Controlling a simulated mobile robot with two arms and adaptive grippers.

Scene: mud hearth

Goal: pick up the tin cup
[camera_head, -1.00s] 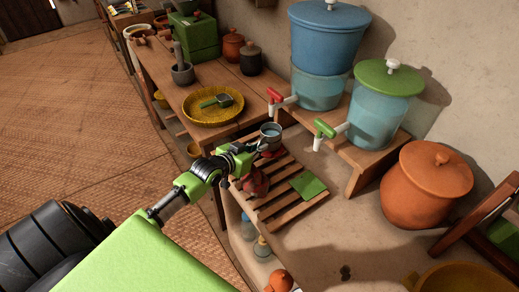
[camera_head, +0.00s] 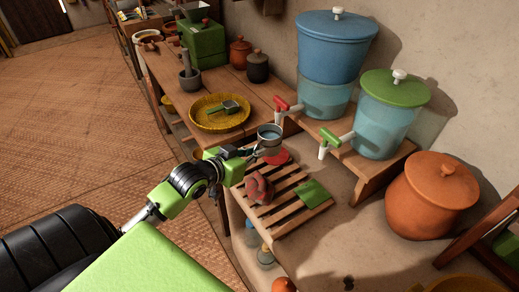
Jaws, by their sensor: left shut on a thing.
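The tin cup (camera_head: 269,134) is a small grey metal cup, upright, in the middle of the head view. My left gripper (camera_head: 255,152) is shut on it from the left side. The cup is held above the far end of a wooden slatted rack (camera_head: 285,217). The fingers partly hide the cup's near side. My right gripper is not in view.
A red disc (camera_head: 278,157), a reddish cloth-like lump (camera_head: 259,188) and a green cloth (camera_head: 314,193) lie on the rack. Blue (camera_head: 332,48) and green-lidded (camera_head: 386,110) water dispensers stand behind. A yellow tray (camera_head: 220,122) is at left, an orange pot (camera_head: 431,195) at right.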

